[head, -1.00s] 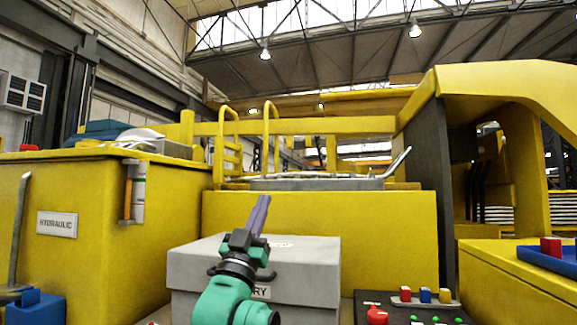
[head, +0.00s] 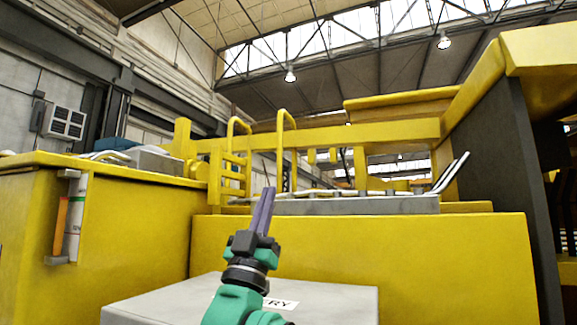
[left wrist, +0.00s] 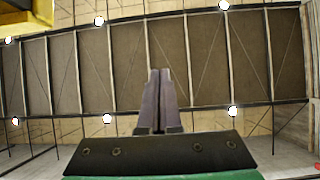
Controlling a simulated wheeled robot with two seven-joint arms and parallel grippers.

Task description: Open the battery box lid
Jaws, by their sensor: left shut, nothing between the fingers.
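The grey battery box (head: 330,300) is at the bottom of the head view, in front of the yellow body. Its flat lid carries a white label, partly hidden by my arm, with "RY" showing. The lid looks closed. My left gripper (head: 263,208) stands over the box, fingers pointing up, shut and empty. In the left wrist view its fingers (left wrist: 159,100) are together with only the ceiling beyond them. I cannot tell whether my left arm touches the lid. My right gripper is in neither view.
A yellow cabinet (head: 110,220) stands at the left with a cylinder (head: 74,220) in a bracket on its side. A yellow wall (head: 400,260) rises behind the box. A dark upright panel (head: 500,190) stands at the right.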

